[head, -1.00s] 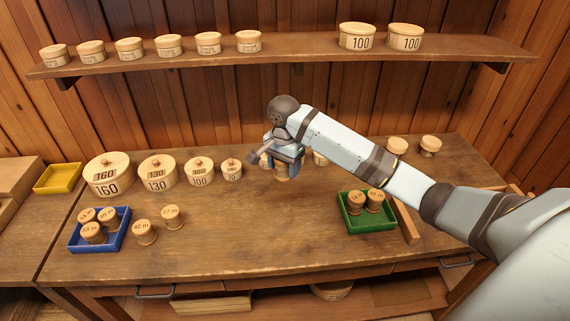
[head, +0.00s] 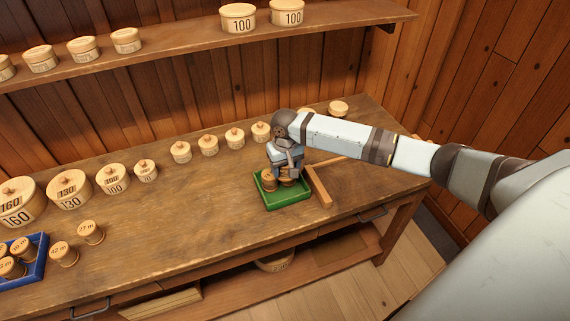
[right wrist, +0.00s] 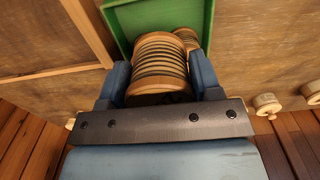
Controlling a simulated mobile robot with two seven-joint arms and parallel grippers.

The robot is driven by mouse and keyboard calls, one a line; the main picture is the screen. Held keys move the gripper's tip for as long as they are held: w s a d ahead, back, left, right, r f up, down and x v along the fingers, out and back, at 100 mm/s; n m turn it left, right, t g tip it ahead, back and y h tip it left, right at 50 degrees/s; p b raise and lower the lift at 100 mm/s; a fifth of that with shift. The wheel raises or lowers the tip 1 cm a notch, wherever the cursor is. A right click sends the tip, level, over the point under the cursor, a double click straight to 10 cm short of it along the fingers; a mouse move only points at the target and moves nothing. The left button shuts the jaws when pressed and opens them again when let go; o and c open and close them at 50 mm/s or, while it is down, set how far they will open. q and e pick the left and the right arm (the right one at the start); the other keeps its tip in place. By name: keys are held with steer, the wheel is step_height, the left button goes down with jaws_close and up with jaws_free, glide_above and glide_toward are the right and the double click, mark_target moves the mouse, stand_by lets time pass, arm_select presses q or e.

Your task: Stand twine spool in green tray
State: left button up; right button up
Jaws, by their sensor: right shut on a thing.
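My right gripper (head: 288,168) is at the green tray (head: 290,203), pointing down over it. In the right wrist view its two blue fingers are on either side of a wooden spool (right wrist: 157,66) wound with dark-striped twine. The gripper is shut on this spool. A second spool (right wrist: 187,37) stands close beside it, and the green tray (right wrist: 160,14) lies behind both. In the head view a spool (head: 268,182) shows in the tray left of the fingers. The gripper hides part of the tray, and I cannot tell whether the held spool touches its floor. My left gripper is not in view.
A T-shaped wooden tool (head: 319,187) lies just right of the tray. Several lidded round boxes line the bench's back. Two loose spools, one marked 27 m (head: 90,232), stand at left beside a blue tray (head: 38,264). The bench between is clear.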

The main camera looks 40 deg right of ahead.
steer(key=shift+f+b, duration=0.35)
steer(key=shift+f, duration=0.25)
step_height(320, 180, down, 5)
steer(key=b, duration=0.5)
steer(key=shift+r, duration=0.15)
steer(key=shift+f, duration=2.15)
steer(key=o, duration=1)
